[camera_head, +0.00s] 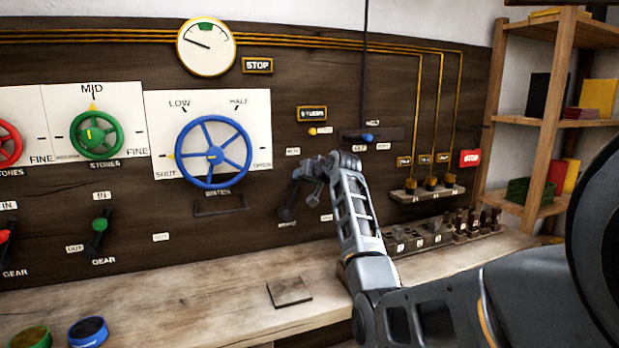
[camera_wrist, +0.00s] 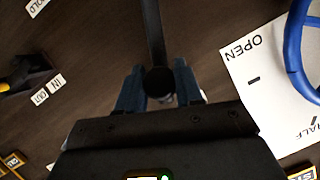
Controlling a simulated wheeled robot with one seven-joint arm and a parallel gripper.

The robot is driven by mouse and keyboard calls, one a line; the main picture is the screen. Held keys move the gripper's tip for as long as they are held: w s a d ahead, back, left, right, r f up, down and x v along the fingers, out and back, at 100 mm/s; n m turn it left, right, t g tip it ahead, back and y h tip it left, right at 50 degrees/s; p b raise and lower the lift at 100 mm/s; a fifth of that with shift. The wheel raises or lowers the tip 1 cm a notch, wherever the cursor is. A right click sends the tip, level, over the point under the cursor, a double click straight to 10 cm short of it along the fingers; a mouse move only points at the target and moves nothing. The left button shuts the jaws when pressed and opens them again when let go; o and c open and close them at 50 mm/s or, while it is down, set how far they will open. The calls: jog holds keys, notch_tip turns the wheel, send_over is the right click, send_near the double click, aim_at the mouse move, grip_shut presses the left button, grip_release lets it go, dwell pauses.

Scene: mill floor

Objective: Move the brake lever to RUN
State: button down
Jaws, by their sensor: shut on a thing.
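The brake lever is a dark bar (camera_head: 290,199) on the wall panel, above its small BRAKE label (camera_head: 287,225). It stands nearly upright from its pivot, with its upper end at my gripper (camera_head: 307,170). In the wrist view my gripper (camera_wrist: 159,88) has its two blue fingers on either side of the lever's dark round knob (camera_wrist: 158,79), shut on it. The lever's bar (camera_wrist: 152,30) runs away from the knob to the top edge. A HOLD label (camera_wrist: 37,6) shows at the top left there. A small label (camera_head: 293,151) above the lever is too small to read.
The blue water wheel (camera_head: 214,153) is left of the lever, with a black bar handle (camera_head: 220,207) below it. A blue-knobbed slider (camera_head: 368,137) sits to the upper right. The wooden bench (camera_head: 215,290) below is mostly clear around a flat plate (camera_head: 290,291).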

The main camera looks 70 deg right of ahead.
jog(key=shift+w+a+r, duration=0.1)
jog(key=shift+w+a, duration=0.15)
dwell(0.3)
jog(key=c, duration=0.8)
grip_release()
jog(key=shift+o, duration=0.2)
jog(key=v, duration=0.7)
jog(key=shift+s+a+b, duration=0.25)
jog(key=shift+a+b, duration=0.05)
jog(key=shift+b, duration=0.1)
jog(key=shift+r, duration=0.15)
